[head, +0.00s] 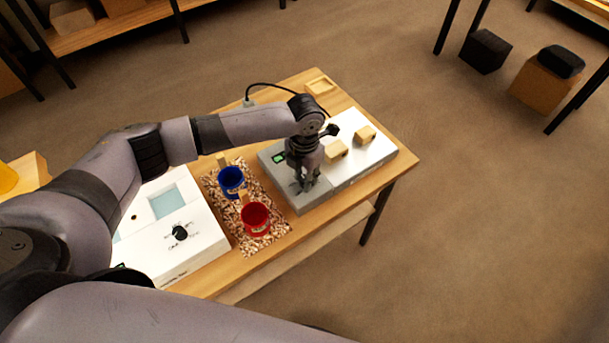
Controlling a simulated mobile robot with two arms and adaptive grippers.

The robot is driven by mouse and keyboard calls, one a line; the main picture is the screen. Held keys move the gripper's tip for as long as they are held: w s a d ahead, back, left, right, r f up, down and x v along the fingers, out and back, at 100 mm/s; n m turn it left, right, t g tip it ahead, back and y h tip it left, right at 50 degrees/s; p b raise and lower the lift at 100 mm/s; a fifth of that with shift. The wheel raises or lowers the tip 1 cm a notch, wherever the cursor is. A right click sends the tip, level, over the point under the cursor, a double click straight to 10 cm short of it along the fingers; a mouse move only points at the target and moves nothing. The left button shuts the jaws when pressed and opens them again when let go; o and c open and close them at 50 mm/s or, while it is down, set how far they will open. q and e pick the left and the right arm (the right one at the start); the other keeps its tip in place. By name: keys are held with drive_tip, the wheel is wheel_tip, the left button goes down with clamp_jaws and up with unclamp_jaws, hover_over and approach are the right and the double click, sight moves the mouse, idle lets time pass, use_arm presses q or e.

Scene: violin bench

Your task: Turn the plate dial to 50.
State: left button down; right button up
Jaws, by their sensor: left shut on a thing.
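The plate (345,178) is a white-topped grey box on the right part of the bench, with a small green display (278,158) on its grey front panel. My left gripper (305,186) points down at this panel, to the right of and nearer than the display. It is shut on the plate dial, which the fingers hide, so its setting cannot be read. The digits on the display are too small to read. My right gripper is out of view.
Two small wooden blocks (336,151) sit on the plate. A blue cup (231,180) and a red cup (255,218) stand on a speckled mat (262,240). A white device (195,255) with a black knob (180,232) is to the left. A black cable runs behind my left wrist.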

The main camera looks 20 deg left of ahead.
sight(304, 178)
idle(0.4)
use_arm(q)
drive_tip(key=c, duration=1.3)
unclamp_jaws()
drive_tip(key=shift+c, duration=0.2)
drive_tip(key=shift+r, duration=0.1)
wheel_tip(304, 178, up, 12)
